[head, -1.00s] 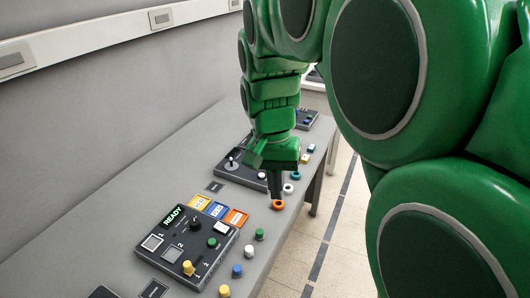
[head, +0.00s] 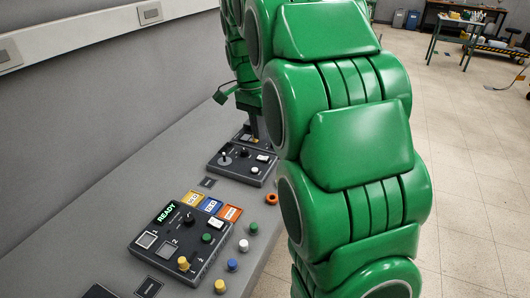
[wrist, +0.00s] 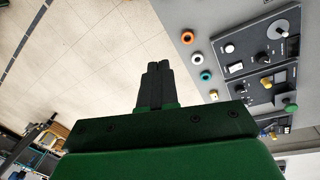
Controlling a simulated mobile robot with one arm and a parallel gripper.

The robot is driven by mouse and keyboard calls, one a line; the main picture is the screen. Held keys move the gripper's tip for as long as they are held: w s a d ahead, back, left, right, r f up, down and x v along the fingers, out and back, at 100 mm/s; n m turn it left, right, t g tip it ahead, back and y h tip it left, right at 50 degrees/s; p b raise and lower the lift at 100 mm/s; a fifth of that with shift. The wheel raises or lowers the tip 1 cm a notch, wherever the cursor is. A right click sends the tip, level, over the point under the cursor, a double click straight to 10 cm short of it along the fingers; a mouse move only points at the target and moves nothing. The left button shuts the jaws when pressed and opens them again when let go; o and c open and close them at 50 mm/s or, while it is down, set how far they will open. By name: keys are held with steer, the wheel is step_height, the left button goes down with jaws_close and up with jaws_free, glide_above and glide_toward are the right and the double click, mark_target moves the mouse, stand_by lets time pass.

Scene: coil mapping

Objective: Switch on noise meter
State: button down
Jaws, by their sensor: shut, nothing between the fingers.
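No readable label marks out the noise meter, so I cannot tell which device it is. Along the bench stand a near dark panel (head: 180,243) with a green READY display (head: 167,212), and a middle dark panel (head: 243,165) with a dial and knobs. A further dark panel (head: 241,137) is partly hidden by my arm. My gripper (head: 254,132) points down near this further panel in the head view. In the wrist view my gripper (wrist: 159,66) is shut and empty, over the floor side of the bench; the panels (wrist: 262,48) lie to its right, apart from the fingers.
An orange ring (head: 271,199) lies by the bench edge; white (wrist: 197,60) and teal (wrist: 205,76) rings lie near it in the wrist view. Several coloured pegs stand beside the near panel. A wall rail (head: 75,35) runs along the left. Floor (head: 475,170) is open at right.

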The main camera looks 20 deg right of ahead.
steer(key=w+d+f+m, duration=0.2)
steer(key=w+m, duration=0.1)
steer(key=w, duration=0.4)
steer(key=w+d+f+m, duration=0.2)
steer(key=w+m, duration=0.1)
steer(key=w, duration=0.4)
steer(key=m, duration=0.7)
glide_above(266, 158)
steer(key=w+a, duration=0.2)
step_height(266, 158, down, 9)
steer(key=shift+w+d+f+m, duration=0.1)
steer(key=shift+f+m, duration=0.3)
steer(key=shift+f, duration=0.1)
steer(key=shift+f, duration=0.1)
steer(key=f, duration=0.4)
steer(key=s+d+f, duration=0.1)
steer(key=f, duration=0.8)
steer(key=shift+s+d+f, duration=0.3)
